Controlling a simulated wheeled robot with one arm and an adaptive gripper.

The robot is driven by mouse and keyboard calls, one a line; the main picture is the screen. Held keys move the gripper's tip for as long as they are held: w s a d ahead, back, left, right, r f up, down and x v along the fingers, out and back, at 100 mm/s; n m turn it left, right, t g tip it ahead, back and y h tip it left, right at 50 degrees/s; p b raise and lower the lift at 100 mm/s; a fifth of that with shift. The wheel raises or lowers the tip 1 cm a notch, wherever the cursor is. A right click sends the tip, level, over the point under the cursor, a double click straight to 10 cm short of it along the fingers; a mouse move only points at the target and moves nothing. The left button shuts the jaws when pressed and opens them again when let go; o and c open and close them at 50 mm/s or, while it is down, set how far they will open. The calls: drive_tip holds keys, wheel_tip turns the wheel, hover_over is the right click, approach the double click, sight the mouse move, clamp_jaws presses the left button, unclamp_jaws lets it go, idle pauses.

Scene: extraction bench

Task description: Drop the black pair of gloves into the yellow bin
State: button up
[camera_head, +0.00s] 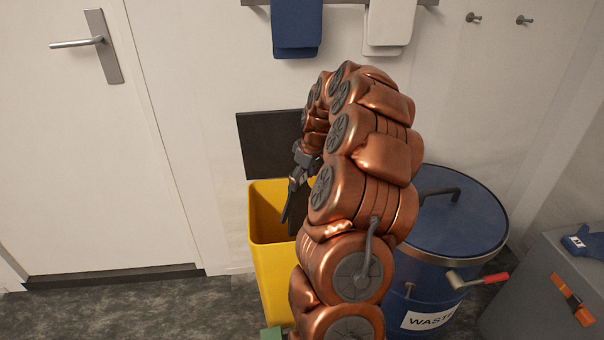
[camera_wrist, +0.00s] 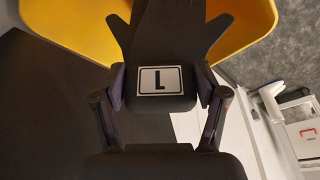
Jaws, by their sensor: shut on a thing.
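My gripper (camera_head: 302,165) is shut on the black pair of gloves (camera_head: 295,208), which hangs below it. In the wrist view, the two fingers of my gripper (camera_wrist: 162,88) pinch the gloves (camera_wrist: 160,45) from both sides, near a white label with a black L. The yellow bin (camera_head: 272,275) stands against the wall with its top open. The gloves hang at the bin's mouth, in front of its back rim in the head view. The bin (camera_wrist: 75,25) also shows behind the gloves in the wrist view. My arm hides the bin's right side.
A dark panel (camera_head: 265,150) stands upright behind the bin. A blue waste drum (camera_head: 455,225) with a lid is to the right, partly behind my arm. A grey cabinet (camera_head: 535,285) stands at far right. A white door (camera_head: 80,170) is left.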

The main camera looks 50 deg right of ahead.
drive_tip(key=shift+f, duration=0.55)
drive_tip(key=o, duration=1.2)
drive_tip(key=v, duration=1.2)
